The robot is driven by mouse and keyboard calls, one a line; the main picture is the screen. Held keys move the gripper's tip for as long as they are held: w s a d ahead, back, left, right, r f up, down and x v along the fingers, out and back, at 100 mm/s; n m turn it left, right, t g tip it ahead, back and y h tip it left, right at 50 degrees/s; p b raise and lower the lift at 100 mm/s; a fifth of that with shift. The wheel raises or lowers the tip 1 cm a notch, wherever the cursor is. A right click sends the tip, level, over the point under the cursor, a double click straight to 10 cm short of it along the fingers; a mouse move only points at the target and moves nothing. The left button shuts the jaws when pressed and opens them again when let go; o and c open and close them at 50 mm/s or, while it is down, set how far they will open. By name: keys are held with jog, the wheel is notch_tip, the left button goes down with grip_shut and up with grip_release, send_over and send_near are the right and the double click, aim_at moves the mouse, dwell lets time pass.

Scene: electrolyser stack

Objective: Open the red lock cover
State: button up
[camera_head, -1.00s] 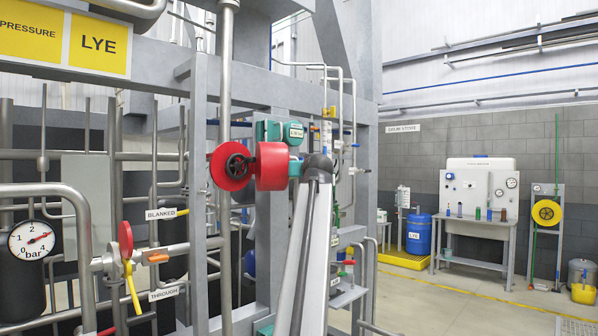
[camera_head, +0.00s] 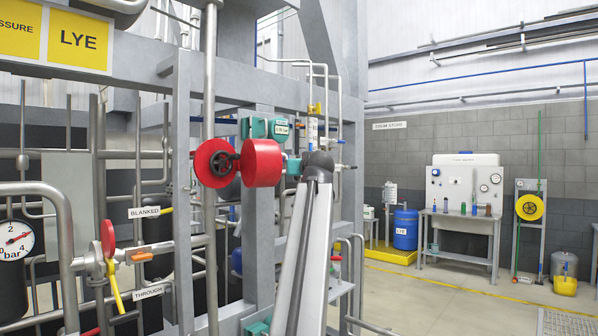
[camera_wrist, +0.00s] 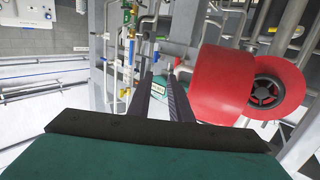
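The red lock cover shows in the head view as two round red parts side by side. The left part (camera_head: 212,170) is dish-like around a black handwheel (camera_head: 224,162); the right part (camera_head: 262,163) is a drum. How they join is hidden. In the wrist view the drum (camera_wrist: 215,85) is large, with the red ring and wheel (camera_wrist: 266,92) at its right. My gripper (camera_wrist: 158,82) has two dark fingers with a gap between them and nothing held. They are left of the drum in the wrist view; contact cannot be told. In the head view the fingers are hidden.
A grey steel frame (camera_head: 182,220) and several pipes crowd around the cover. A teal fitting (camera_head: 262,128) sits just above it. A red-and-yellow valve handle (camera_head: 110,262) is at lower left. Open floor (camera_head: 440,285) lies to the right, before a bench and a blue drum (camera_head: 405,229).

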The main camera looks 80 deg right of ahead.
jog(key=shift+s+a+r, duration=0.1)
jog(key=shift+s+a, duration=1.8)
jog(key=shift+s, duration=0.05)
jog(key=v, duration=1.3)
jog(key=shift+s+a, duration=0.2)
jog(key=shift+a, duration=0.15)
jog(key=shift+c, duration=0.5)
